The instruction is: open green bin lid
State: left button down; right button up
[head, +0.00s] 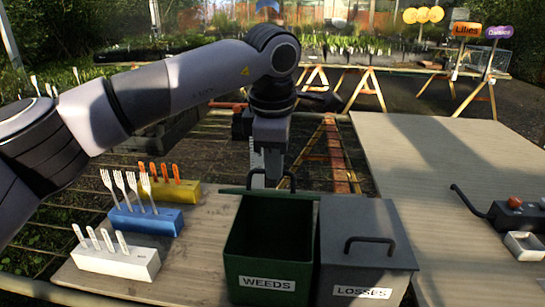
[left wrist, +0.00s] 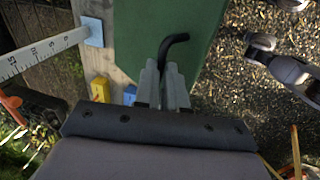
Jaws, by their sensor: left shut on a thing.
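The green bin (head: 268,245), labelled WEEDS, stands open at the table's front, and its dark inside shows. Its green lid (head: 232,191) shows as a thin edge at the bin's back rim in the head view; its broad face (left wrist: 212,25) shows in the left wrist view. My left gripper (head: 270,182) is above the back of the bin. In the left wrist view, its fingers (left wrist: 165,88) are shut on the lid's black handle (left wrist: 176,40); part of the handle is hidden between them. My right gripper is not in view.
The grey LOSSES bin (head: 360,235), its lid shut, stands close on the right. White (head: 115,262), blue (head: 146,220) and yellow (head: 175,191) blocks holding labels or forks stand left. A black device (head: 515,215) lies on the right table, whose middle is clear.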

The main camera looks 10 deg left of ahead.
pick_arm(q)
jog(key=shift+w+a+r+p, duration=0.1)
jog(key=shift+w+a+p, duration=0.05)
jog(key=shift+w+p, duration=0.65)
jog(key=c, duration=1.3)
grip_release()
jog(key=shift+w, duration=0.15)
jog(key=shift+o, duration=0.5)
jog(key=shift+w+f, duration=0.25)
jog(key=shift+f, duration=0.05)
jog(key=shift+s+r, duration=0.2)
jog(key=shift+r, duration=0.1)
jog(key=shift+v, duration=3.5)
